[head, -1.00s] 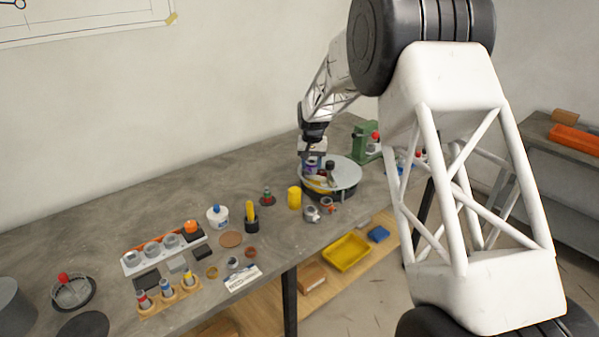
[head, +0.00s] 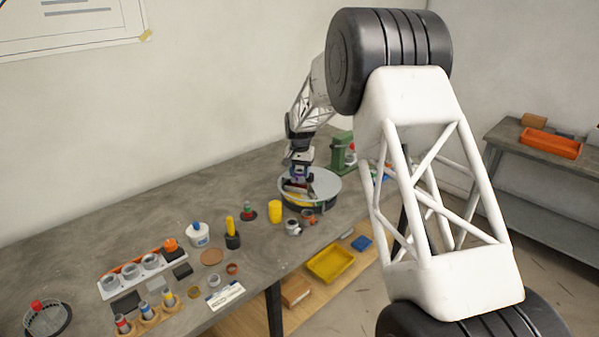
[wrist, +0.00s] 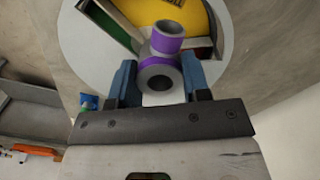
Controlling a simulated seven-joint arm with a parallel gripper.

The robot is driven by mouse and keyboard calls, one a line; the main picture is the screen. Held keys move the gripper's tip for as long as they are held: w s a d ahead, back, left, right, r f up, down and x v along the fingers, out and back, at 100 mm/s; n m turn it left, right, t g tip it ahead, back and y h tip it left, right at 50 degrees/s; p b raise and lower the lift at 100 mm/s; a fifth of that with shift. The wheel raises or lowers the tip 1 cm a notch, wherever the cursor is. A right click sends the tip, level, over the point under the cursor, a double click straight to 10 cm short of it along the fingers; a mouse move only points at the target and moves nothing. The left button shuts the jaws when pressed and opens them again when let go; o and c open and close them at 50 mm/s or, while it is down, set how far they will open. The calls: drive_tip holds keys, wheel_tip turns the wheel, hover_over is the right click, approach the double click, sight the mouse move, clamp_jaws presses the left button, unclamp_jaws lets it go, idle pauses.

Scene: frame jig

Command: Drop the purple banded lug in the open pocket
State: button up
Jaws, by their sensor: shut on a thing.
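My gripper (wrist: 160,85) is shut on the purple banded lug (wrist: 162,60), a grey round part with purple bands and a hollow end towards the wrist camera. The blue fingers grip it from both sides. In the head view, my gripper (head: 298,178) is over the left part of a round drum with a pale grey cover (head: 325,183). The open pocket (wrist: 196,17) shows yellow through the cover's cut-out, with green and dark red beside it. The lug overlaps the near part of this opening in the wrist view. I cannot tell its exact height above it.
A yellow cylinder (head: 275,211) and small grey and brown cups (head: 293,227) stand in front of the drum. A green machine (head: 342,152) stands behind it. Other small parts and holders fill the left bench; the back of the bench is clear.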

sight(300, 182)
drive_tip(key=shift+f, duration=2.35)
drive_tip(key=shift+f, duration=1.2)
drive_tip(key=o, duration=1.1)
drive_tip(key=shift+r, duration=0.1)
drive_tip(key=shift+c, duration=0.2)
drive_tip(key=shift+r, duration=4.45)
